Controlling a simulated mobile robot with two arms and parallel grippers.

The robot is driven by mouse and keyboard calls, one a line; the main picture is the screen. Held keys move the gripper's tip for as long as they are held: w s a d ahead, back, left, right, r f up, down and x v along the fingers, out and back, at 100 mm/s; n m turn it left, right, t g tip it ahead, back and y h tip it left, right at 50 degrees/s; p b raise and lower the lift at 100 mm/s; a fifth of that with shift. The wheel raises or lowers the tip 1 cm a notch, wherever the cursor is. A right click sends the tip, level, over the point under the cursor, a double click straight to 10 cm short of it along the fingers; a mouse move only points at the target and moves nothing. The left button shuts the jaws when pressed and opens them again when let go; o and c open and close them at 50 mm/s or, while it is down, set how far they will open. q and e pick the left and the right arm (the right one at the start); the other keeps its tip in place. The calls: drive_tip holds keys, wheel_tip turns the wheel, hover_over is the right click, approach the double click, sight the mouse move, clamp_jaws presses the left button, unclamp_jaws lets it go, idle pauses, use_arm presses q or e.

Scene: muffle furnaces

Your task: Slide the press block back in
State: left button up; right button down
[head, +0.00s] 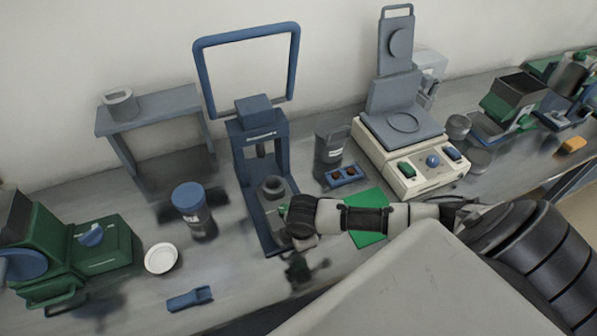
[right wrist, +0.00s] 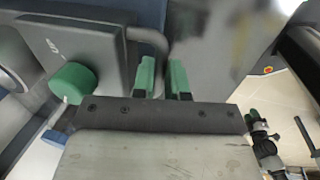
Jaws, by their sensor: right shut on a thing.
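The blue press (head: 257,128) stands near the middle of the bench in the head view, with a long base reaching toward me. A grey ring-like piece (head: 273,186) sits on its base. My right gripper (head: 284,211) is at the right side of that base. In the right wrist view its green fingertips (right wrist: 163,78) are closed around the end of a bent dark handle (right wrist: 150,40). The handle adjoins a dark grey block (right wrist: 75,40) with lettering and a green knob (right wrist: 72,82). My wrist hides part of the press base. My left gripper is not in view.
A beige machine (head: 413,173) and a green mat (head: 369,214) lie to the right. A blue-lidded jar (head: 189,198), white dish (head: 161,258) and green machine (head: 101,247) stand left. A blue scoop-like item (head: 190,299) lies in front. Bare bench separates the dish and press.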

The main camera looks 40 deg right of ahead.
sight(282, 202)
drive_tip(key=w+d, duration=0.1)
drive_tip(key=w, duration=0.2)
drive_tip(key=w+b, duration=0.1)
drive_tip(key=w, duration=0.3)
drive_tip(key=w+d+b, duration=0.1)
drive_tip(key=w, duration=0.3)
drive_tip(key=shift+d+f, duration=0.15)
drive_tip(key=shift+d, duration=0.15)
drive_tip(key=shift+w+d+r, duration=0.1)
drive_tip(key=shift+w+r, duration=0.1)
drive_tip(key=shift+r, duration=0.05)
drive_tip(key=c, duration=1.1)
unclamp_jaws()
drive_tip(key=shift+w+f, duration=0.1)
drive_tip(key=shift+c, duration=0.2)
wheel_tip(282, 202, up, 11)
drive_tip(key=s+b, duration=0.1)
drive_tip(key=s, duration=0.1)
drive_tip(key=shift+a+f, duration=0.15)
drive_tip(key=shift+a, duration=0.15)
drive_tip(key=shift+s+f, duration=0.1)
drive_tip(key=shift+s, duration=0.05)
